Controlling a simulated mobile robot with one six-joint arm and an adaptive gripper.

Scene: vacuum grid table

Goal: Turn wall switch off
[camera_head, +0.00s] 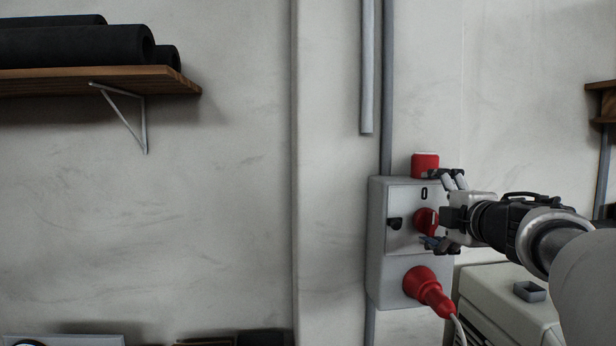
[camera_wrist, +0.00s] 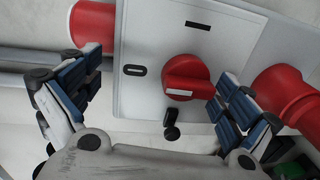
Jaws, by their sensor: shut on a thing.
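The wall switch is a red rotary knob (camera_head: 426,220) with a white bar mark on the front of a light grey box (camera_head: 385,262). In the wrist view the knob (camera_wrist: 187,77) sits between my two fingers, its white mark lying across the picture. My gripper (camera_head: 438,210) is at the box front, its fingers far apart around the knob. In the wrist view, my gripper (camera_wrist: 160,95) has its right finger against or very near the knob's right side. A gap shows between the left finger and the knob. The knob's right side is partly hidden in the head view.
A red plug (camera_head: 428,288) with a cable sticks out below the knob. A red fitting (camera_head: 425,164) stands on top of the box. A black latch (camera_head: 394,223) is left of the knob. A pale cabinet (camera_head: 495,290) stands below my arm.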

